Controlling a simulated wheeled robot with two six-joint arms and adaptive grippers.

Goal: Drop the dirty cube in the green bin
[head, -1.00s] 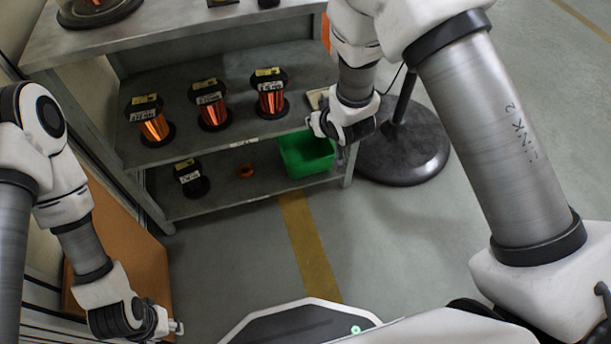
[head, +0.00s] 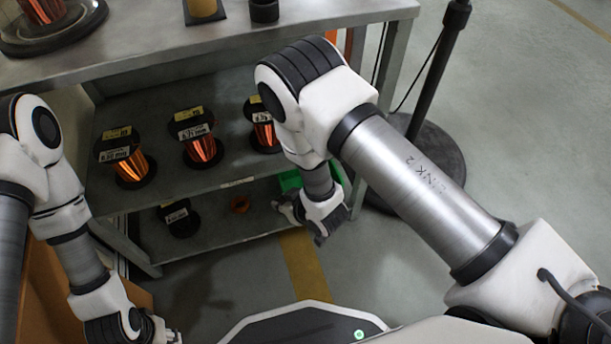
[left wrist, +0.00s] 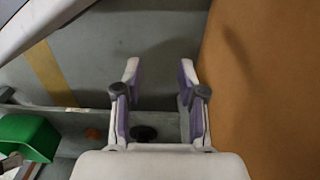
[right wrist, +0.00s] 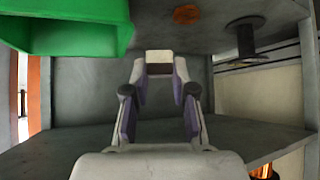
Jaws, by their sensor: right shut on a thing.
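The green bin (head: 290,181) stands at the right end of the lower shelf, mostly hidden behind my right arm in the head view. It also shows at the upper left of the right wrist view (right wrist: 75,35) and at the left of the left wrist view (left wrist: 28,137). My right gripper (right wrist: 159,65) is shut on a small pale beige cube (right wrist: 159,58), held between its fingertips to one side of the bin. In the head view my right gripper (head: 308,225) is in front of the lower shelf. My left gripper (left wrist: 160,75) is open and empty.
Spools of copper wire (head: 202,148) stand on the middle shelf (head: 160,190). A dark spool (head: 180,219) and an orange ring (head: 240,204) are on the lower shelf. A round black stand base (head: 415,165) is on the floor at the right.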

